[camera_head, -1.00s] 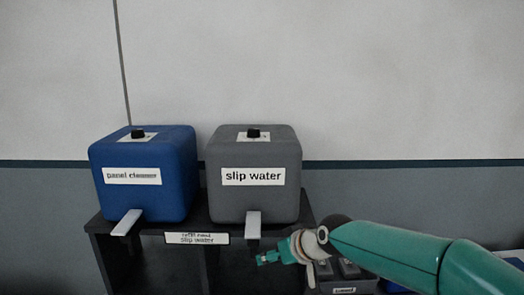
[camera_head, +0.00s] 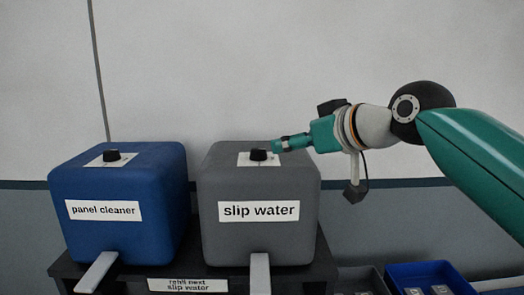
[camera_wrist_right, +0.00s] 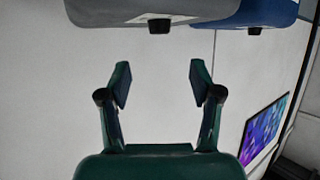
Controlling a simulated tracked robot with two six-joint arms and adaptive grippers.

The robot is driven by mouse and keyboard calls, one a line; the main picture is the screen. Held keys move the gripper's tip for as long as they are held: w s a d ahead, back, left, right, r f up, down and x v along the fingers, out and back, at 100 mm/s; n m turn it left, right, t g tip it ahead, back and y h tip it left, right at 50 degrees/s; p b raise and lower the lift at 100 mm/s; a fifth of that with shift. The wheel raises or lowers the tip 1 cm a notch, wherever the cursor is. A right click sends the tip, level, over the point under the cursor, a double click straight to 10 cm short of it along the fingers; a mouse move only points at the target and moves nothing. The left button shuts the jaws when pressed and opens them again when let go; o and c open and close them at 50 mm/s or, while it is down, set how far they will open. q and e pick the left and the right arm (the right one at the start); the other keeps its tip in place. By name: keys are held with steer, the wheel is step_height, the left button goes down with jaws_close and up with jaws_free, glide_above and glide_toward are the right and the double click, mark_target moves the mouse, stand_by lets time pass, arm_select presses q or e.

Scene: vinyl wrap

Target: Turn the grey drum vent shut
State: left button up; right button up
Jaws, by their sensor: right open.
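The grey drum (camera_head: 262,240), labelled "slip water", stands on a dark stand. Its vent is a black knob (camera_head: 258,154) on a white plate on the drum's top. My right gripper (camera_head: 277,146) is level with the knob, just to its right in the head view, pointing left. In the right wrist view the right gripper (camera_wrist_right: 160,80) is open and empty. The grey drum (camera_wrist_right: 120,10) and its knob (camera_wrist_right: 160,25) appear beyond the fingertips, the knob in line with the gap between them. The knob's turn position is too small to tell. My left gripper is not in view.
A blue drum (camera_head: 115,235) labelled "panel cleaner", with its own black knob (camera_head: 112,155), stands to the left. The stand (camera_head: 200,272) carries a refill sign. A blue bin (camera_head: 425,270) sits low at right. The space above the drums is clear.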

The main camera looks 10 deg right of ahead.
mark_target(264, 151)
steer(key=p+x, duration=0.2)
steer(key=x, duration=1)
steer(key=shift+w+a+f, duration=0.1)
steer(key=shift+w+f, duration=0.05)
steer(key=shift+w, duration=0.1)
steer(key=c, duration=1.1)
steer(key=shift+n+g+y+p, duration=0.3)
steer(key=shift+n+y+p, duration=0.2)
steer(key=shift+w+f+n+g+y, duration=0.1)
steer(key=shift+n+g+y, duration=0.2)
steer(key=shift+n+y, duration=0.6)
